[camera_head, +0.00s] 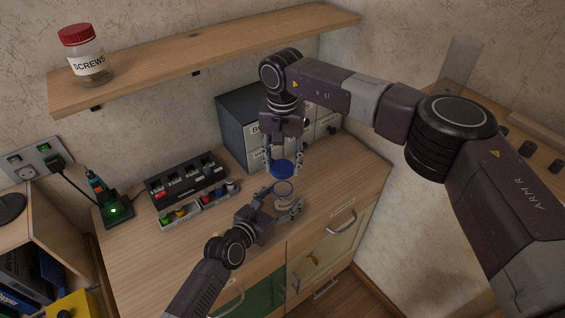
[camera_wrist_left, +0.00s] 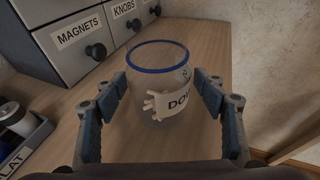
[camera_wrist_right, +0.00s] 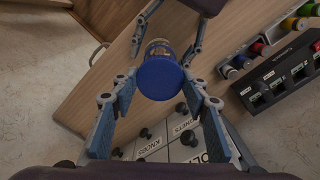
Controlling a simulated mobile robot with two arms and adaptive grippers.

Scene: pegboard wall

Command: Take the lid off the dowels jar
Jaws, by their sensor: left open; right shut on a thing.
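The dowels jar (camera_head: 284,194) stands upright on the wooden counter, clear glass with a blue rim and no lid on it. In the left wrist view the jar (camera_wrist_left: 155,82) shows pale dowels and a label partly reading "DO". My left gripper (camera_head: 289,203) is open, its fingers on either side of the jar with small gaps visible. My right gripper (camera_head: 283,166) points down and is shut on the round blue lid (camera_head: 282,168), held above the jar. In the right wrist view the lid (camera_wrist_right: 160,79) hides part of the jar.
A grey drawer cabinet (camera_head: 239,123) stands behind the jar. A black charger (camera_head: 186,179) and a tray of small coloured items (camera_head: 199,208) are to the left. A red-lidded screws jar (camera_head: 85,57) stands on the shelf (camera_head: 205,50) above. Counter right of the jar is clear.

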